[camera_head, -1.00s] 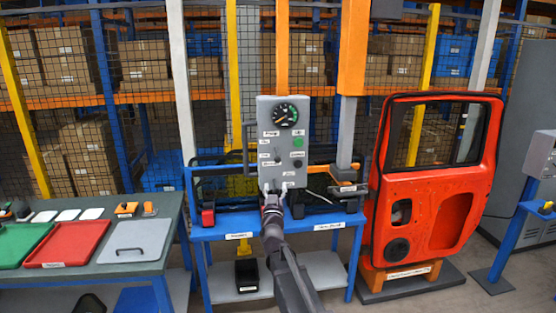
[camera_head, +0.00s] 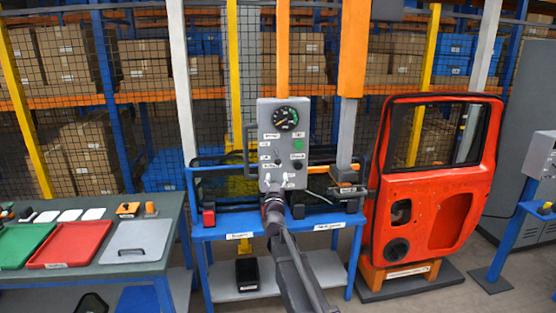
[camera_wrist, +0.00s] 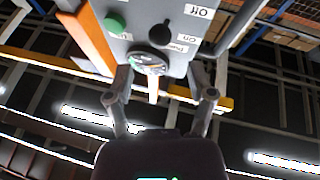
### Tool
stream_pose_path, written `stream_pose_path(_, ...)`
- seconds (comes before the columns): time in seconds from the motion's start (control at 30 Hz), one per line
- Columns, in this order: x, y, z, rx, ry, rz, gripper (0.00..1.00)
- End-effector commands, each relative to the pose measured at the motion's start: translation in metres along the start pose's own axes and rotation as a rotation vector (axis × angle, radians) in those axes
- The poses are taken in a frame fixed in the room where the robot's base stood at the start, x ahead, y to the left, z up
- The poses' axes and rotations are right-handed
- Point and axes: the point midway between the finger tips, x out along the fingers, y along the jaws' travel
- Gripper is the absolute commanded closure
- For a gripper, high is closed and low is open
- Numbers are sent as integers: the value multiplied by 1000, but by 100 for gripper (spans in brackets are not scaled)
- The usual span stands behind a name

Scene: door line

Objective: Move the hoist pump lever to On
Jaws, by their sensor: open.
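The grey hoist control panel (camera_head: 264,112) stands upright above the blue bench. The pump lever shows as a dark knob (camera_wrist: 160,35) in the wrist view, beside the "On" and "Pump" labels, with "Off" farther up. In the head view it is a small dark shape left of the green button (camera_head: 299,144); its exact setting is unclear. My gripper (camera_head: 277,183) is in front of the panel's lower part and hides some of it. In the wrist view my gripper (camera_wrist: 162,92) has its fingers wide apart with nothing between them, clear of the knob.
A round gauge (camera_head: 285,117) sits at the panel's top. A black knob (camera_head: 297,166) is below the green button. The blue bench (camera_head: 212,231) spans the front. A red door (camera_head: 425,225) stands right. A table with red tray (camera_head: 70,244) is left.

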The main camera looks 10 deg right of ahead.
Motion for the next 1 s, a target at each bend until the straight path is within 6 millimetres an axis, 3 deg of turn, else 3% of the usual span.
stream_pose_path(0.03,13,-1,-2,-1,0,0,30)
stream_pose_path(0.2,39,0,-2,-2,0,0,30)
stream_pose_path(0.5,73,0,-1,-1,-1,0,30)
stream_pose_path(1.0,80,1,0,-1,-1,1,30)
